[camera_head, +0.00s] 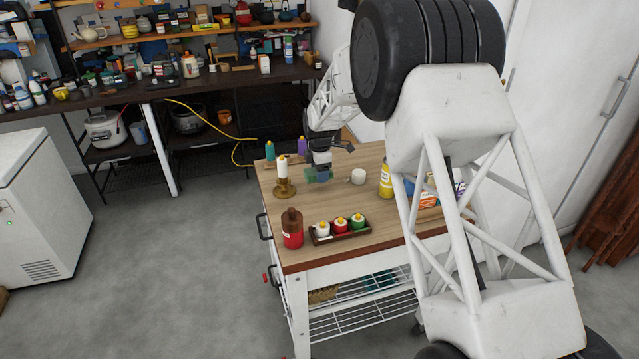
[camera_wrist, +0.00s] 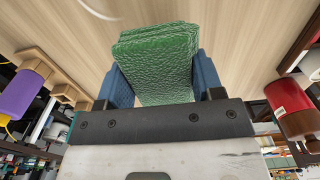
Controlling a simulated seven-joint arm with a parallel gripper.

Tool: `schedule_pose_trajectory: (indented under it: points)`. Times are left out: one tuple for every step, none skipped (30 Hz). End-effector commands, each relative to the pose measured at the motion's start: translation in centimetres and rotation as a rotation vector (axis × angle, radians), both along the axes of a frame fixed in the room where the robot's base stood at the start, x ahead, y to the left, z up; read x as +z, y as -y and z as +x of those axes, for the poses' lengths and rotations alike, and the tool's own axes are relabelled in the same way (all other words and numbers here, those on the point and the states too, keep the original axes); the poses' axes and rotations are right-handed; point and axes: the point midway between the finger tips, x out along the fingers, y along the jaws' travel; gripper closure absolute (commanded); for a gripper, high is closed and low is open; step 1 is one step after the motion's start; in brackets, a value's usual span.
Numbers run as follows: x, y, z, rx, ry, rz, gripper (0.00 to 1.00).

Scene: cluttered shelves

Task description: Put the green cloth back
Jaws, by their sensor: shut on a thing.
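The green cloth (camera_wrist: 158,62) is a folded, textured block between the two blue fingers of my gripper (camera_wrist: 160,80) in the wrist view. My gripper is shut on it from both sides. In the head view the cloth (camera_head: 318,175) shows as a small green patch below my gripper (camera_head: 319,168), over the far part of the wooden cart top (camera_head: 310,252). I cannot tell whether the cloth touches the cart top.
A candle in a brass holder (camera_head: 284,188) stands just left of the cloth, and a white cup (camera_head: 358,176) to its right. A red bottle (camera_head: 292,230) and a tray of small bottles (camera_head: 322,239) stand nearer. Yellow (camera_head: 386,180) and purple (camera_head: 302,146) containers also stand there.

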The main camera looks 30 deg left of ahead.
Motion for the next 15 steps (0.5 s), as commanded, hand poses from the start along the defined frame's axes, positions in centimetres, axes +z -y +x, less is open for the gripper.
schedule_pose_trajectory:
  points:
    - [-0.38,0.00,0.00,0.000,0.000,0.000,0.66]
    - [-0.53,0.00,0.00,0.000,0.000,0.000,0.66]
    - [-0.66,0.01,0.01,0.000,0.000,0.000,0.66]
    - [-0.72,0.01,0.01,0.000,0.000,0.000,0.66]
    - [-0.76,0.01,0.01,0.000,0.000,0.000,0.66]
    - [-0.76,0.00,0.00,0.000,0.000,0.000,0.66]
    - [-0.76,0.00,0.00,0.000,0.000,0.000,0.66]
    - [-0.75,0.00,0.00,0.000,0.000,0.000,0.66]
    - [-0.75,0.00,0.00,0.000,0.000,0.000,0.66]
    - [-0.75,0.00,0.00,0.000,0.000,0.000,0.66]
    - [-0.75,0.00,0.00,0.000,0.000,0.000,0.66]
    - [-0.77,0.00,0.00,0.000,0.000,0.000,0.66]
    - [-0.82,0.01,-0.01,0.000,0.000,0.000,0.66]
    - [-0.91,0.01,-0.01,0.000,-0.001,-0.001,0.66]
    - [-1.11,0.01,-0.01,0.000,-0.001,-0.001,0.66]
